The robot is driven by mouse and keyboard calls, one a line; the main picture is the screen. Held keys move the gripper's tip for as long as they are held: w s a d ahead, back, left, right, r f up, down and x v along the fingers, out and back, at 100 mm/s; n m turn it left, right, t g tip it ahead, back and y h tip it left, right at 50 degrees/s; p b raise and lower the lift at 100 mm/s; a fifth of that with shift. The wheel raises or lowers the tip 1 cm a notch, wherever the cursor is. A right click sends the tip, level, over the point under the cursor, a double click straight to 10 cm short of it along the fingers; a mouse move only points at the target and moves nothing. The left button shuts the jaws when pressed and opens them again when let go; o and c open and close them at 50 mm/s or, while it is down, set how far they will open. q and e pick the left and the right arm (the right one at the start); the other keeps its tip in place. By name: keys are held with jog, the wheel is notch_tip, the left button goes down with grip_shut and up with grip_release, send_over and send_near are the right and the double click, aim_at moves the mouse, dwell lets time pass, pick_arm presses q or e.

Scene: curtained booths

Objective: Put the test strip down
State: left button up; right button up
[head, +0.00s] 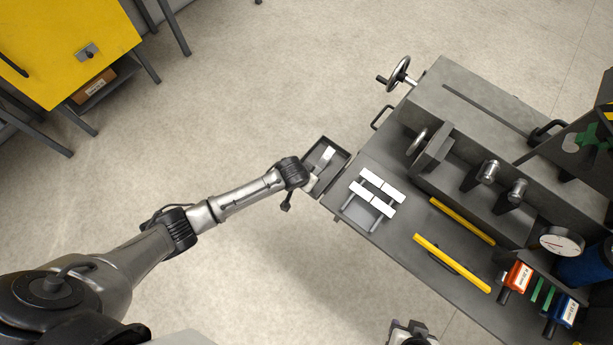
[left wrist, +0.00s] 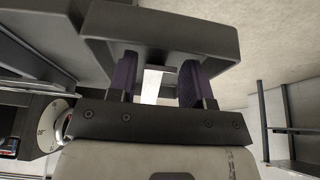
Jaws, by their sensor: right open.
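A white test strip (head: 327,156) shows at the small dark tray (head: 338,148) by the left corner of the bench. My left arm reaches to this tray, and its wrist hides most of the left gripper in the head view. In the left wrist view the purple-padded fingers of my left gripper (left wrist: 158,88) stand apart, with the white strip (left wrist: 152,84) between them. A gap shows between the strip and the right pad. The tray (left wrist: 205,38) is just beyond the fingertips. My right gripper (head: 410,337) is open at the bottom edge of the head view, away from the tray.
Several white strips (head: 378,186) lie across a small rack on the grey bench (head: 400,240). Yellow bars (head: 450,262), a dial gauge (head: 562,242), and red and blue tools are farther right. A handwheel (head: 400,70) juts from the machine.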

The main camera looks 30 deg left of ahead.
pick_arm(q)
jog(key=shift+o, duration=0.9)
jog(key=shift+r, duration=0.2)
jog(key=p+v, duration=0.6)
jog(key=v, duration=0.6)
